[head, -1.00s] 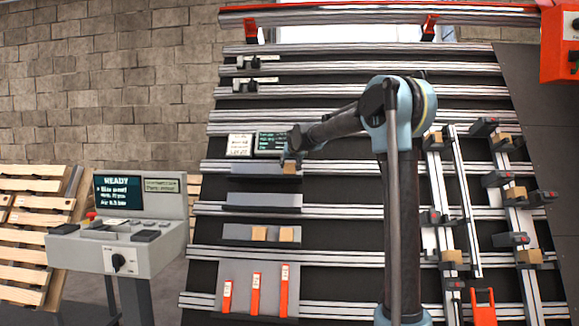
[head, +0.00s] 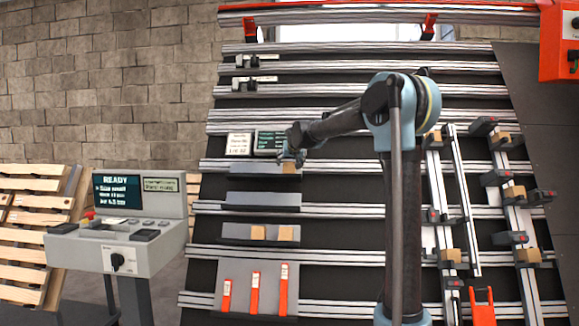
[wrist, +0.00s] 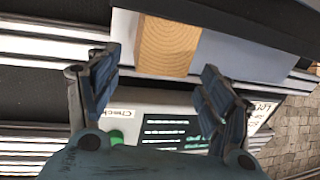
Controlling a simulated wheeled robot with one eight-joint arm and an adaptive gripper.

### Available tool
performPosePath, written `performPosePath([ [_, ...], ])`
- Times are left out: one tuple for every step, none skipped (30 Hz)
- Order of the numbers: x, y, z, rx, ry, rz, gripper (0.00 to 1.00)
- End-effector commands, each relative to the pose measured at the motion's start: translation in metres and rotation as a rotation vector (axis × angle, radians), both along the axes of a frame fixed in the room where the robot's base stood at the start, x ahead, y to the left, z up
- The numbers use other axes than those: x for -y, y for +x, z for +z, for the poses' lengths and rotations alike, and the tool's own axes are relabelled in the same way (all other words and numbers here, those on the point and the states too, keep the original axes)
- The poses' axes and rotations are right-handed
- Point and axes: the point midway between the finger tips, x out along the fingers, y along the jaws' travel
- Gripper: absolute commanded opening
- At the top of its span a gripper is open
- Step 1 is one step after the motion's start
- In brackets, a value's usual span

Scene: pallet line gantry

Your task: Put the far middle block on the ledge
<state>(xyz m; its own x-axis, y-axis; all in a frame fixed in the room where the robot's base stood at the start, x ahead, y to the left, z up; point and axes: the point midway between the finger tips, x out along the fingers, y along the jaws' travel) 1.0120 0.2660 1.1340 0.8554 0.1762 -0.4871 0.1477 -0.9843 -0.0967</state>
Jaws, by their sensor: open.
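A pale wooden block (head: 289,168) sits at the right end of the upper grey ledge (head: 250,169) in the head view. My gripper (head: 293,158) is at that block, just above it in the picture. In the wrist view, my gripper (wrist: 158,72) is open, with its two fingers apart. The block (wrist: 167,45) shows beyond and between the fingertips, resting against the grey ledge (wrist: 235,52). I see no clear finger contact with it. Two more blocks (head: 258,233) (head: 286,233) sit side by side on a lower grey ledge (head: 232,236).
The middle grey ledge (head: 262,199) is empty. Several blocks sit by clamps on rails (head: 463,200) at right. Orange-red tools (head: 256,293) lie on a grey plate below. A control console (head: 120,230) stands at left.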

Motion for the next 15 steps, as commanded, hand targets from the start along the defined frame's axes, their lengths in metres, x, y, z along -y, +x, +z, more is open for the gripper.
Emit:
performPosePath([
  [0.001,-0.006,0.003,0.0,-0.001,0.0,0.73],
  [0.002,-0.01,0.005,0.0,-0.001,0.0,0.73],
  [0.003,-0.015,0.008,0.0,-0.001,0.0,0.73],
  [0.004,-0.019,0.011,0.0,-0.001,0.0,0.73],
  [0.005,-0.024,0.013,0.0,0.0,0.0,0.73],
  [0.006,-0.029,0.016,0.0,0.0,0.0,0.73],
  [0.007,-0.033,0.018,0.0,0.0,0.0,0.73],
  [0.008,-0.038,0.021,0.0,0.0,0.0,0.73],
  [0.01,-0.043,0.024,-0.001,0.0,0.0,0.73],
  [0.01,-0.047,0.027,-0.001,0.0,0.0,0.73],
  [0.011,-0.051,0.029,-0.001,0.0,0.001,0.73],
  [0.012,-0.057,0.032,-0.001,0.0,0.001,0.73],
  [0.013,-0.061,0.034,-0.001,0.0,0.001,0.73],
  [0.014,-0.064,0.036,-0.001,0.0,0.001,0.73],
  [0.015,-0.069,0.039,-0.001,0.0,0.001,0.73],
])
